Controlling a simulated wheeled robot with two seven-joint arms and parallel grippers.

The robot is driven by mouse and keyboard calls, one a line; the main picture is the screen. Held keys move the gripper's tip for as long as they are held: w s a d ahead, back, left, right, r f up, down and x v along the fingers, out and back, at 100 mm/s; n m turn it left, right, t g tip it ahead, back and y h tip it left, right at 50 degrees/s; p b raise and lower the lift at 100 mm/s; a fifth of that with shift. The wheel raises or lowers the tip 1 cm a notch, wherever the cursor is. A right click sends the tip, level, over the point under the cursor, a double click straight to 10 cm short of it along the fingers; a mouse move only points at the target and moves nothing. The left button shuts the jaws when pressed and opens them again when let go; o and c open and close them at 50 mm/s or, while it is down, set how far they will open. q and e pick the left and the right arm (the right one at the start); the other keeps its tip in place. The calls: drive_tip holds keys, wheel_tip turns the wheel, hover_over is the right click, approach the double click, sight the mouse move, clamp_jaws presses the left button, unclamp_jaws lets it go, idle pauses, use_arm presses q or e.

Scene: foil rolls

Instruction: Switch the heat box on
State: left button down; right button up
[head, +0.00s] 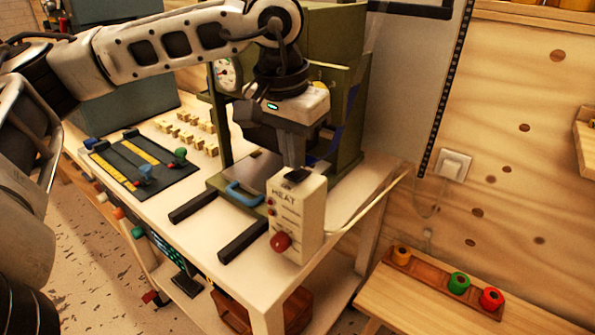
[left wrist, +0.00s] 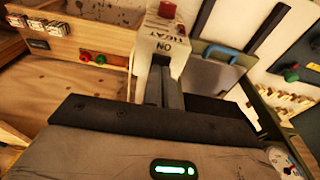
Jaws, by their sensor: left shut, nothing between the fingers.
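The heat box (head: 311,222) is a cream upright box lettered HEAT at the front right corner of the workbench. A red knob (head: 281,241) and small red lights are on its front. A dark switch piece (head: 297,175) is at its top. The heat box also shows in the left wrist view (left wrist: 170,62), with ON lettering and the red knob (left wrist: 167,10). My left gripper (head: 293,162) is shut and empty, pointing down right at the box's top by the switch. In the left wrist view its fingers (left wrist: 164,80) partly cover the box, so contact and switch position cannot be told.
A green press machine (head: 338,110) stands behind the box. A blue handle (head: 245,195) and black rails lie to its left. A dark slider panel (head: 140,165) and several small wooden pieces are further left. A lower bench (head: 400,300) holds coloured rolls (head: 459,283) at right.

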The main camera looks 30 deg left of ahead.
sight(293, 176)
use_arm(q)
drive_tip(key=shift+f+b, duration=0.7)
drive_tip(key=shift+f, duration=0.2)
drive_tip(key=shift+r, duration=0.1)
drive_tip(key=shift+r+p, duration=2.5)
drive_tip(key=shift+r, duration=1)
